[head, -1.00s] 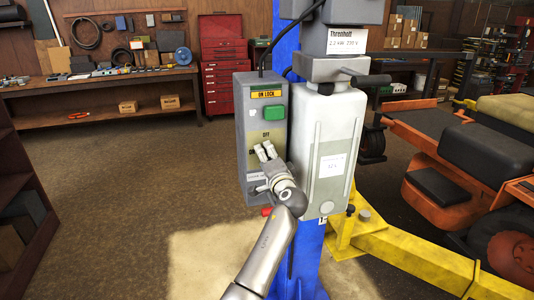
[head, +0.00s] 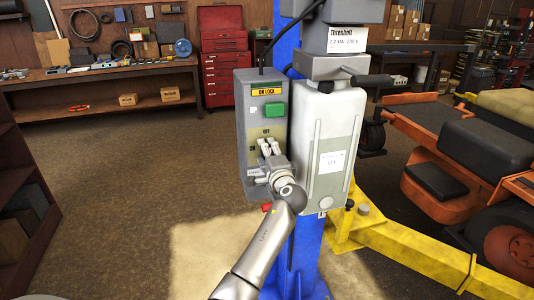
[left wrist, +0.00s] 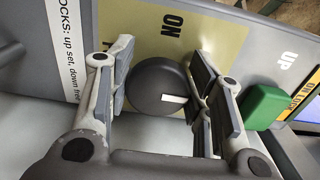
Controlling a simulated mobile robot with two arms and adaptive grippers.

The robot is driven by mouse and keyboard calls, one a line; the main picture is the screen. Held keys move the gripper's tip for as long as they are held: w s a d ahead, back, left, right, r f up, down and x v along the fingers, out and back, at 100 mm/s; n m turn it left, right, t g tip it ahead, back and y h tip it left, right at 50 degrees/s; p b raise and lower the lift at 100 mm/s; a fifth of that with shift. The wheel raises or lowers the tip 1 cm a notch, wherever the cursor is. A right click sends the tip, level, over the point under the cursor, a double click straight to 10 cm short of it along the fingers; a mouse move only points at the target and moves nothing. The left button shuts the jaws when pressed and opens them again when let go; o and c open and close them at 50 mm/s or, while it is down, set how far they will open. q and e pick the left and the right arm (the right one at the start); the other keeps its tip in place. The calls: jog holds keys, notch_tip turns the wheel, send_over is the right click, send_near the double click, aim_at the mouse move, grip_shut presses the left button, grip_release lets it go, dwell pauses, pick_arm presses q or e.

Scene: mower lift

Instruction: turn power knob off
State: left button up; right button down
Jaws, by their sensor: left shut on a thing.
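The power knob (left wrist: 150,85) is round and black, and sits on the front of the grey control box (head: 242,130). In the left wrist view it is between the two fingers of my left gripper (left wrist: 165,95), which is shut on it. The knob's white mark points right there, towards the green button (left wrist: 267,106) and away from the ON label (left wrist: 172,24). In the head view, my left gripper (head: 269,147) covers the knob just below the OFF label (head: 267,133). My right gripper is not in view.
A white-grey unit (head: 325,140) on the blue post (head: 308,250) stands close to the right of my gripper. A yellow lift arm (head: 420,258) and an orange mower (head: 440,200) are at the right. The floor at the left is clear.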

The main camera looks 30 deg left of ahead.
pick_arm(q)
jog(key=o, duration=1)
jog(key=shift+a, duration=0.1)
jog(key=shift+c, duration=0.2)
jog(key=v, duration=1.2)
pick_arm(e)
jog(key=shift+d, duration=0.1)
pick_arm(q)
jog(key=shift+f, duration=0.1)
